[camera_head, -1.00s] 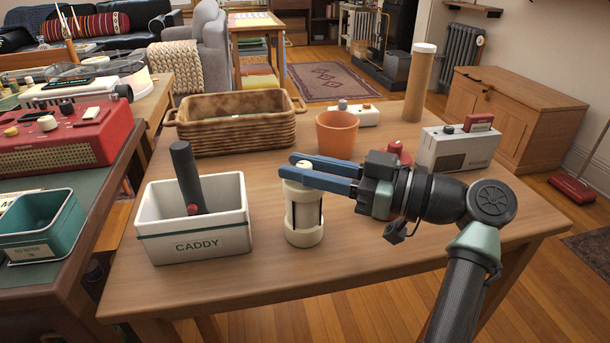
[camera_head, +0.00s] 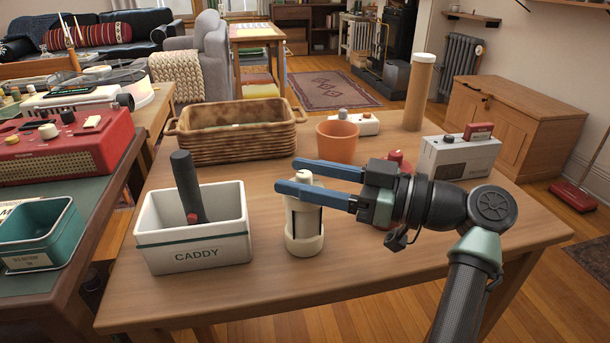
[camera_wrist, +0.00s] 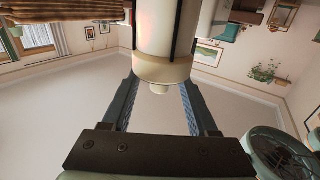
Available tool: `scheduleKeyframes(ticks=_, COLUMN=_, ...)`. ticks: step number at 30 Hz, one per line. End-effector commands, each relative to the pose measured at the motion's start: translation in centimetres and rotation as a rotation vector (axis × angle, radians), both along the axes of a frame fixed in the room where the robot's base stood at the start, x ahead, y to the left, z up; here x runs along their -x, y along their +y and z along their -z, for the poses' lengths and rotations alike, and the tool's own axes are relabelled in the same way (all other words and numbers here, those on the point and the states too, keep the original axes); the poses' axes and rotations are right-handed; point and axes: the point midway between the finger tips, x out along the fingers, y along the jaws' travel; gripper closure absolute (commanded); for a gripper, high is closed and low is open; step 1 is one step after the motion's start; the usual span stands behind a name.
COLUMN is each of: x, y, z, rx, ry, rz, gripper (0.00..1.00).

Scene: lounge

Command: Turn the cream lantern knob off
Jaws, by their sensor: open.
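The cream lantern (camera_head: 304,222) stands upright on the wooden table, right of the white caddy. Its small round knob (camera_head: 304,177) is on top. My gripper (camera_head: 287,175) is open, with its two blue fingers at the height of the lantern's top, one on each side of the knob. In the wrist view, the lantern (camera_wrist: 165,45) appears upside down, and its knob (camera_wrist: 159,89) shows between the spread fingers with a gap on both sides. My gripper (camera_wrist: 160,98) holds nothing there.
The white caddy (camera_head: 215,252) holds a dark cylinder (camera_head: 187,185). A wicker basket (camera_head: 236,143), an orange pot (camera_head: 338,141), a red object (camera_head: 398,162) and a grey radio (camera_head: 457,158) stand behind. The table's front strip (camera_head: 300,285) is clear.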

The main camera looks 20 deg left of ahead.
Motion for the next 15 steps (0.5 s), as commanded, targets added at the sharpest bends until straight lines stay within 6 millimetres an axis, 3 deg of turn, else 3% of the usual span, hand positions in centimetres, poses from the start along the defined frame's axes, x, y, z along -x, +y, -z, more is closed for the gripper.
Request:
scheduleKeyframes(ticks=5, x=-0.1, y=-1.2, z=-0.1, rx=0.000, ry=0.002, rz=0.002, gripper=0.41)
scheduleKeyframes(ticks=15, x=-0.2, y=-8.4, z=-0.3, rx=-0.001, ry=0.001, rz=0.005, gripper=0.41)
